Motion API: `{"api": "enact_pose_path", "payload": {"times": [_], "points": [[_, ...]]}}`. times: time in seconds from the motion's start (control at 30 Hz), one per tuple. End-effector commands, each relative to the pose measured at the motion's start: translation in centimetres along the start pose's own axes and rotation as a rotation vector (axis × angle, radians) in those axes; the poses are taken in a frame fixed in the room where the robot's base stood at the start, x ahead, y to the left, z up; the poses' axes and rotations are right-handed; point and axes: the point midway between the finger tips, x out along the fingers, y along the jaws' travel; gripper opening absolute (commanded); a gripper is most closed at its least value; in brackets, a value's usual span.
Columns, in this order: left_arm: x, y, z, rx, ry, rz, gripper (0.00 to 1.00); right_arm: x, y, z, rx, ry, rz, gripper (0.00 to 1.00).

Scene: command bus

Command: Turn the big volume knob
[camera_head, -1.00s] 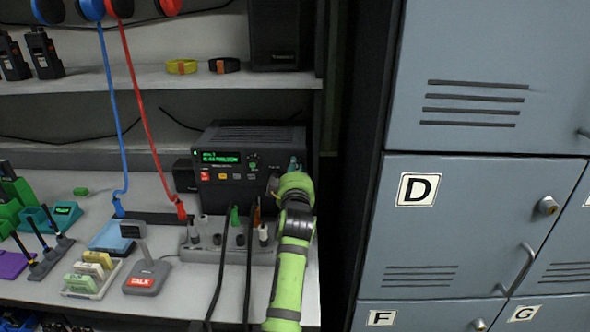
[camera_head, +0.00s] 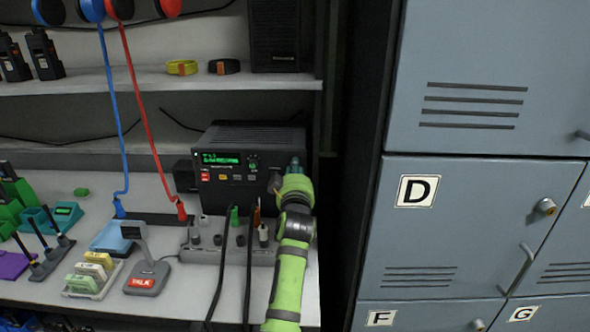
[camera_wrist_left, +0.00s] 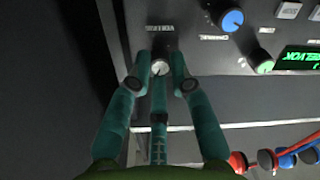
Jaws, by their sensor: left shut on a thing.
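The black radio unit (camera_head: 255,140) stands on the counter with its lit green display (camera_head: 221,158). The volume knob (camera_wrist_left: 160,67) shows in the left wrist view as a pale round cap below an upside-down volume label. My left gripper (camera_wrist_left: 160,62) has its teal fingers on either side of this knob and is shut on it. In the head view my left gripper (camera_head: 291,168) is at the right end of the radio's front, and it hides the knob there. My right gripper is in neither view.
A blue-capped channel knob (camera_wrist_left: 231,20) and a small green-lit knob (camera_wrist_left: 262,62) are beside the held knob. Grey lockers (camera_head: 465,235) stand at the right. A desk microphone (camera_head: 147,275) is at the left.

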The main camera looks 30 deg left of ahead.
Motion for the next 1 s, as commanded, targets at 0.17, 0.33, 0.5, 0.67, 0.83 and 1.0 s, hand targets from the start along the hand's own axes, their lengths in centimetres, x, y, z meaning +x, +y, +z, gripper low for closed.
{"api": "enact_pose_path", "payload": {"times": [0.17,0.33,0.5,0.67,0.83,1.0], "points": [[0.1,0.3,-0.6,0.160,0.016,0.010,0.00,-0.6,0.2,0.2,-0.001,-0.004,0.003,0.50],[0.1,0.2,-0.6,0.304,0.022,0.013,0.00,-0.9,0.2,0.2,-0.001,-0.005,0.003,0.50],[0.1,0.2,-0.6,0.421,0.025,0.016,0.00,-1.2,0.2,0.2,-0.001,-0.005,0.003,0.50],[0.1,0.3,-0.7,0.502,0.030,0.018,0.00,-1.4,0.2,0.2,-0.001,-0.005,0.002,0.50],[0.1,0.3,-0.7,0.553,0.033,0.020,0.00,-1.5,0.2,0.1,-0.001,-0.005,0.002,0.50],[0.1,0.3,-0.8,0.576,0.035,0.020,0.00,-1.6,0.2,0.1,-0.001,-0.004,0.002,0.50]]}}
